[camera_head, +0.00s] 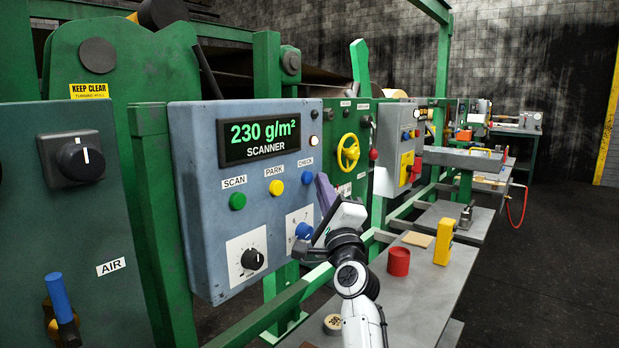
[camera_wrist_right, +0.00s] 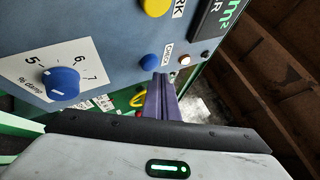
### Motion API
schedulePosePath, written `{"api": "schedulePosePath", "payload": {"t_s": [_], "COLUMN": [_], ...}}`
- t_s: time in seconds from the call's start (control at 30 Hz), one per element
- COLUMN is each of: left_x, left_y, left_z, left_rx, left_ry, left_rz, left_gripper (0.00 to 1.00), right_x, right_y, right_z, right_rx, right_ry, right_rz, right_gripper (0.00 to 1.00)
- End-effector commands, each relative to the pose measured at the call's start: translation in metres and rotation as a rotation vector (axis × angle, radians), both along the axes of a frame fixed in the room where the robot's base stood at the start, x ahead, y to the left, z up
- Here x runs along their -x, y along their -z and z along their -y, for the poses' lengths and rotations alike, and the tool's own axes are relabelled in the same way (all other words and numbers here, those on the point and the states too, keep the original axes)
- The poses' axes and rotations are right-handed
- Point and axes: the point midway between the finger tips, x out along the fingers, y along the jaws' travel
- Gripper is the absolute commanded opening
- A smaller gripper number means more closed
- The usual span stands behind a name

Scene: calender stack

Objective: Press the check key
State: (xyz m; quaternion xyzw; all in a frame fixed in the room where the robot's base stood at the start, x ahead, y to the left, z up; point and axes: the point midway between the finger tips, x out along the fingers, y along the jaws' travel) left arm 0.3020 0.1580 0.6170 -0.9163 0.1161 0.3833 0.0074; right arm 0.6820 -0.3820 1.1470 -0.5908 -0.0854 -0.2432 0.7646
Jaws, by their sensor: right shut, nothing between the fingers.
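The check key is a round blue button (camera_head: 307,178) below a CHECK label on the blue-grey scanner panel (camera_head: 203,150). It also shows in the right wrist view (camera_wrist_right: 149,62), just beyond the fingertips. My right gripper (camera_head: 321,178) has purple fingers, shut and empty. In the head view its tips are just right of the blue button. The purple fingers show in the right wrist view (camera_wrist_right: 161,77), close to the button; I cannot tell whether they touch it. The scanner display (camera_head: 259,138) reads 230 g/m². My left gripper is not in view.
The yellow PARK button (camera_head: 276,187) and green SCAN button (camera_head: 238,201) sit left of the blue one. A small lit lamp (camera_head: 314,140) is above it. A blue knob (camera_head: 304,231) and black knob (camera_head: 252,259) are below. A grey bench (camera_head: 425,285) stands to the right.

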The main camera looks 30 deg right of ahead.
Motion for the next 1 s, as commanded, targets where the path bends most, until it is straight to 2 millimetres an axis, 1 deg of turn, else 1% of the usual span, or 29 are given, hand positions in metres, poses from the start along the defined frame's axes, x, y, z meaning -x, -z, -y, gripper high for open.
{"api": "schedulePosePath", "payload": {"t_s": [0.23, 0.7, 0.8, 1.0], "left_x": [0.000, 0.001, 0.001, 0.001], "left_y": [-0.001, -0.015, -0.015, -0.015], "left_z": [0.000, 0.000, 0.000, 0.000], "left_rx": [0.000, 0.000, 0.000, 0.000], "left_ry": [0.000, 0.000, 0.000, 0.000], "left_rz": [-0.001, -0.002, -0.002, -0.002], "left_gripper": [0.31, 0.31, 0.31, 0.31], "right_x": [0.003, 0.043, 0.046, 0.046], "right_y": [0.000, -0.001, 0.000, 0.000], "right_z": [0.002, 0.018, 0.019, 0.020], "right_rx": [0.001, 0.001, 0.001, 0.001], "right_ry": [0.002, 0.002, 0.002, 0.002], "right_rz": [0.000, 0.000, -0.001, 0.000], "right_gripper": [0.00, 0.00, 0.00, 0.00]}}
